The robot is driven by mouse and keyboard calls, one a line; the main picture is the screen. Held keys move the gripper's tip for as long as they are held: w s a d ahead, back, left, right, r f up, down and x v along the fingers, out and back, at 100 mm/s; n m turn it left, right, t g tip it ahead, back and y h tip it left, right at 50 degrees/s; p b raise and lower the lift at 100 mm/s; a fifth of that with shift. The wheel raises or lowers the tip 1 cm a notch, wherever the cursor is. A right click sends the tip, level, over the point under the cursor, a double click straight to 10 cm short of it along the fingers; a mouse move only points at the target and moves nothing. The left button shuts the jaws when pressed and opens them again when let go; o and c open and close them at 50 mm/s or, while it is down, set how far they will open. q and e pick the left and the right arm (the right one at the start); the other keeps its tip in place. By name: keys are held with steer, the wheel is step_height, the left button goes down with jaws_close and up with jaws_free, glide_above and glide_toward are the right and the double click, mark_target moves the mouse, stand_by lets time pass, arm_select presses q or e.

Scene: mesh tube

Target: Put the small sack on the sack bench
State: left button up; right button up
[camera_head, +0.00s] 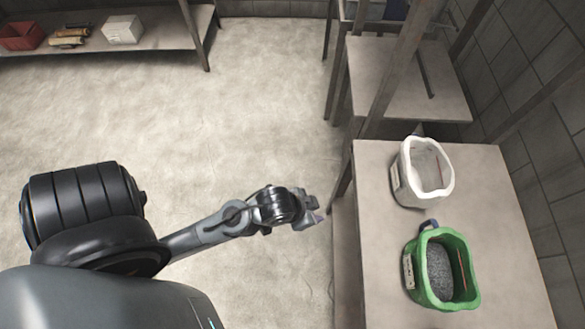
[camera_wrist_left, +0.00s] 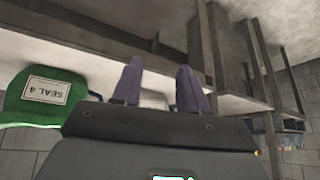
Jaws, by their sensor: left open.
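A green open sack (camera_head: 412,285) filled with grey grains stands on the pale bench (camera_head: 385,250) at the right. A white open sack (camera_head: 402,180) stands behind it on the same bench and looks slightly smaller. My left gripper (camera_head: 318,212) is open and empty, just left of the bench edge and apart from both sacks. In the left wrist view the green sack (camera_wrist_left: 20,105) shows at the left with a "SEAL 4" label, upside down. A pale patch, probably the white sack (camera_wrist_left: 153,100), shows between my fingers. My right gripper is out of view.
A low shelf (camera_head: 165,40) at the back left holds a red bin (camera_head: 20,37) and a white box (camera_head: 122,30). The floor between is clear.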

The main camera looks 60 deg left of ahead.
arm_select(q)
steer(key=s+a+g, duration=0.2)
steer(key=s, duration=0.4)
steer(key=shift+a+r+n+g+y, duration=0.25)
steer(key=shift+n+g+y, duration=0.05)
steer(key=shift+n+y, duration=0.1)
steer(key=shift+s, duration=0.1)
